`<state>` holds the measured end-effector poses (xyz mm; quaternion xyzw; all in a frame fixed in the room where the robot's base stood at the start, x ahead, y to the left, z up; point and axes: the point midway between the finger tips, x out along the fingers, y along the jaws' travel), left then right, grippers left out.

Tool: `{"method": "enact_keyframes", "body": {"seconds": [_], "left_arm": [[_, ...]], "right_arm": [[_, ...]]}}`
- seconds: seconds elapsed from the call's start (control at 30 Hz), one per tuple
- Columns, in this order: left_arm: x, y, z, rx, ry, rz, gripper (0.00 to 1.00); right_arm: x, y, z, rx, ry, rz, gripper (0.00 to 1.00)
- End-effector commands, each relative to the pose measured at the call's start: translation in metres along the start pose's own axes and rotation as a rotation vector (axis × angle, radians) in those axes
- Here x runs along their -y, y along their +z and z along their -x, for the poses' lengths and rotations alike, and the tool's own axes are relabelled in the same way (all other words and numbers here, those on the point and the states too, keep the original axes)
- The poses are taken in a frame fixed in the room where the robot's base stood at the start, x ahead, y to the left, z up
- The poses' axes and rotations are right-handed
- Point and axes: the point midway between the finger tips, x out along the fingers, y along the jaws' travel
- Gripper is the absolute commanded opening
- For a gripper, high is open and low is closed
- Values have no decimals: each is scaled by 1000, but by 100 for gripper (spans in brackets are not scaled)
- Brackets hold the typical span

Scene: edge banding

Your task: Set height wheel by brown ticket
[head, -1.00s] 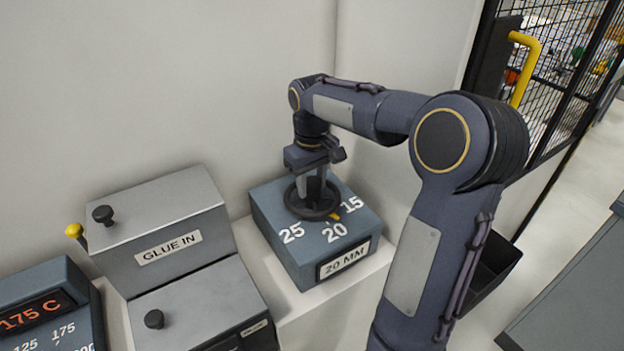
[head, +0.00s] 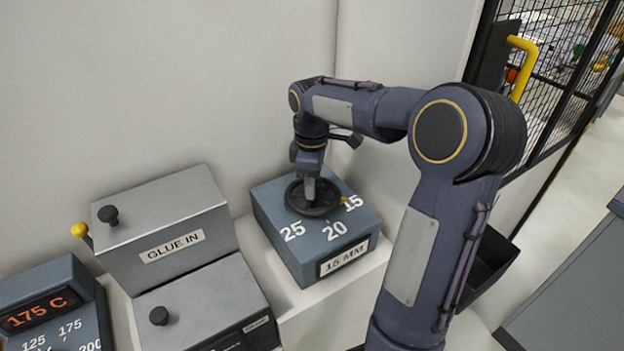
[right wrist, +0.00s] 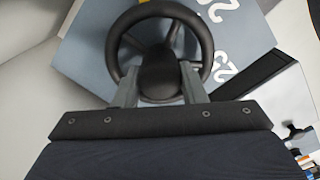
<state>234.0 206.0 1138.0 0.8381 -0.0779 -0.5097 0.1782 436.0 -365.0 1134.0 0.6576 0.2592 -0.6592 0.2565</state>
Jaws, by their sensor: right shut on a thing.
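The black height wheel (head: 300,204) sits on top of a blue-grey box (head: 279,244) marked 25, 20 and 15. A small yellow pointer (head: 344,199) shows beside the wheel, near the 15 mark. The label (head: 343,259) on the box front reads 15 MM. My right gripper (head: 310,193) comes down from above and is shut on the wheel's hub. In the right wrist view the fingers (right wrist: 159,88) stand on either side of the hub, inside the wheel rim (right wrist: 117,42). I see no brown ticket in these views, and my left gripper is out of view.
Left of the box stands a grey GLUE IN unit (head: 165,215) with black knobs. A temperature panel (head: 45,305) reading 175 C is at the far left. A black bin (head: 487,262) is behind my right arm. A wall is close behind the box.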

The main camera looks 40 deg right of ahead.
Motion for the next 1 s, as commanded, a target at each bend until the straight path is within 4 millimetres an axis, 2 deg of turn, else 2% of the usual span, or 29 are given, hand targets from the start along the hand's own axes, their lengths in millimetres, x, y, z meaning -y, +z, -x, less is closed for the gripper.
{"method": "enact_keyframes", "body": {"seconds": [0.63,0.67,0.8,1.0], "left_arm": [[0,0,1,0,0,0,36],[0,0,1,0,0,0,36],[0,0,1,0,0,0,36],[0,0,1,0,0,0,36]], "right_arm": [[0,0,1,-2,2,50,15],[0,0,1,-2,2,50,42],[0,0,1,-2,2,49,59],[0,0,0,-1,1,48,59]]}}
